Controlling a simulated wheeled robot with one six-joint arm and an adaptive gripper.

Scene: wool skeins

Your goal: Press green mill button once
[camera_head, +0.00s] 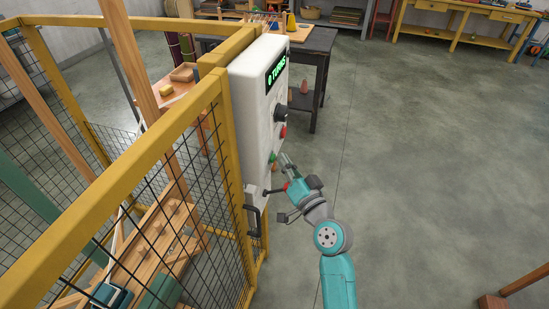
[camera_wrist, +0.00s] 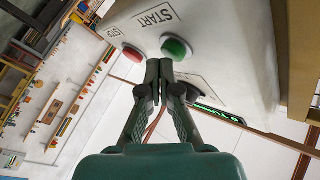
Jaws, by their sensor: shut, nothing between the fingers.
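The white control box (camera_head: 253,105) is fixed to the yellow cage frame and has a lit green display (camera_head: 276,73) reading "0 TURNS". The green button (camera_head: 272,157) is low on its front face, and in the wrist view the green button (camera_wrist: 177,48) sits beside the START label (camera_wrist: 156,18). A red button (camera_wrist: 133,53) is to its left there. My gripper (camera_head: 283,157) is in front of the panel, close to the green button. In the wrist view my gripper (camera_wrist: 160,64) is shut and empty, its fingertips just below the green button. I cannot tell whether they touch it.
A black knob (camera_head: 281,113) is on the panel above the buttons. The yellow mesh cage (camera_head: 140,165) encloses wooden machinery on the left, with a dark handle (camera_head: 254,221) below the box. A dark table (camera_head: 312,50) stands behind. The floor (camera_head: 430,150) to the right is open.

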